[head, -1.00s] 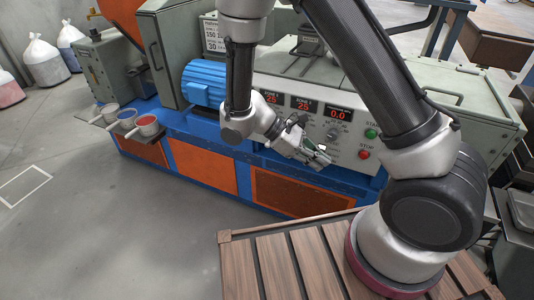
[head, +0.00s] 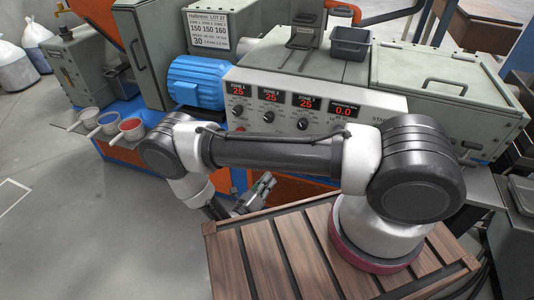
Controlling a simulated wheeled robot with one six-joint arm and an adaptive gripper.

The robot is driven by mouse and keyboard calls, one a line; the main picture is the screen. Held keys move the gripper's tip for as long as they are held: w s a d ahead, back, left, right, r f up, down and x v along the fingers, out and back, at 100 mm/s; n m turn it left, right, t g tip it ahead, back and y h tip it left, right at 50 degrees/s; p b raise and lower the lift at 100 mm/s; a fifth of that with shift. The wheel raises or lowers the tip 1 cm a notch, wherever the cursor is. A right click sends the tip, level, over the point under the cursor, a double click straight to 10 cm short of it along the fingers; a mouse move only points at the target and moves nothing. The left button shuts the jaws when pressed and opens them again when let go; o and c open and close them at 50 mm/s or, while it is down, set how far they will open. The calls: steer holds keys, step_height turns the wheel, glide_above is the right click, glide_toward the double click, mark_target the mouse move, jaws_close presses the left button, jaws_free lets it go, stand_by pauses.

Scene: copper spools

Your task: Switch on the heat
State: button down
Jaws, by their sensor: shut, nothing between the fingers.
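The control panel (head: 325,112) is on the front of the grey-green machine. Its red displays read 25 for zone 1 (head: 237,91), zone 2 (head: 270,95) and zone 3 (head: 306,102), and 0.0 on the display at right (head: 344,110). Black knobs sit below the displays, such as the zone 1 knob (head: 237,111). My arm covers the lower right of the panel, where only part of the start label shows. I cannot make out a heat switch. My gripper (head: 262,187) is shut and empty, low in front of the machine and apart from the panel.
A sign (head: 208,32) reads 150 150 160 and 30. A blue motor (head: 197,82) stands left of the panel. Several cups of granules (head: 132,127) sit on a ledge at left. A slatted wooden top (head: 262,262) lies below my arm.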

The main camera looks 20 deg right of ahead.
steer(key=shift+w+a+r+n+t, duration=0.25)
steer(key=shift+a+r+n+t, duration=0.05)
steer(key=shift+n+t, duration=0.1)
steer(key=w+d+r, duration=0.4)
steer(key=w, duration=0.3)
steer(key=shift+d, duration=0.35)
steer(key=shift+w+a, duration=0.1)
stand_by(0.4)
steer(key=shift+r+y, duration=0.15)
steer(key=shift+y, duration=0.25)
